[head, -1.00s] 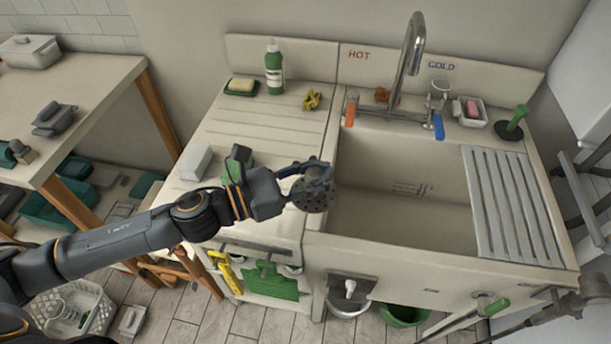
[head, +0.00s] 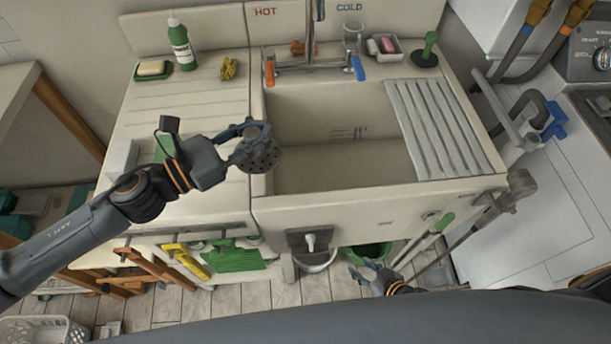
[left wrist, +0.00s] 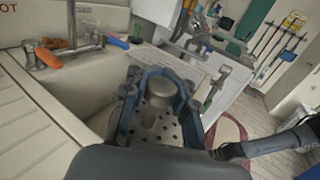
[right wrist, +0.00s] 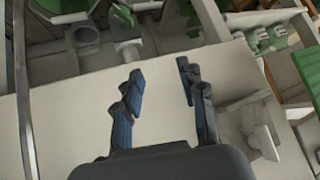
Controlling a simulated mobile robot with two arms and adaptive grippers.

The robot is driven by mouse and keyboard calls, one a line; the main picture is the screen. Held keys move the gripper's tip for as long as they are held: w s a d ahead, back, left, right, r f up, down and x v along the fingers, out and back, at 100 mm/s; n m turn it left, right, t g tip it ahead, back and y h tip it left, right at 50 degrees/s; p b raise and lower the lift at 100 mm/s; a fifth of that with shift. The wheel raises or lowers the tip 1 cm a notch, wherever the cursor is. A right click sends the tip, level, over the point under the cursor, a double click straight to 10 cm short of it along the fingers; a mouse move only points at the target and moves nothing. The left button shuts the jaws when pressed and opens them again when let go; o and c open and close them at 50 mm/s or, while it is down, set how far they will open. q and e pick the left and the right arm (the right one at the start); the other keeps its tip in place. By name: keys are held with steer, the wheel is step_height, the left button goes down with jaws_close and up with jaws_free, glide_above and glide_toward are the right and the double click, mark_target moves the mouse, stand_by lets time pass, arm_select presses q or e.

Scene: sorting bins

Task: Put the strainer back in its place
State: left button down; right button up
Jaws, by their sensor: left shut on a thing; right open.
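The strainer (head: 258,156) is a round, dark grey perforated disc. My left gripper (head: 247,131) is shut on it and holds it over the front left corner of the sink. In the left wrist view the strainer (left wrist: 165,128) shows its holes and a thick central knob (left wrist: 157,100) between the fingers. The sink basin (head: 335,130) looks empty; its drain is not clear to me. My right gripper (head: 372,272) is low in front of the sink cabinet, and its fingers (right wrist: 163,95) are open and empty in the right wrist view.
A green bottle (head: 181,45), soap on a green dish (head: 153,70) and a yellow sponge (head: 229,68) stand on the left drainboard. The tap (head: 312,40) rises behind the basin. A ribbed board (head: 440,125) covers the basin's right side. A green bucket (head: 368,252) stands below.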

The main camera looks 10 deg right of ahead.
steer(key=a+r+t+y, duration=0.1)
steer(key=a+r+y, duration=0.1)
steer(key=a+r, duration=0.35)
steer(key=a+r+n+y, duration=0.1)
steer(key=a+r+y, duration=0.15)
steer(key=r, duration=0.65)
steer(key=a+r+t+y, duration=0.1)
steer(key=a+r+y, duration=0.1)
steer(key=a+r, duration=0.45)
steer(key=w+a+r+n+t+y, duration=0.1)
steer(key=w+r+n, duration=0.15)
steer(key=r, duration=0.85)
steer(key=w+r+n+t+y, duration=0.1)
steer(key=w+r+t, duration=0.15)
steer(key=r, duration=0.85)
steer(key=shift+n+g+h, duration=0.25)
steer(key=shift+g, duration=0.1)
steer(key=x, duration=1.2)
steer(key=shift+w, duration=0.3)
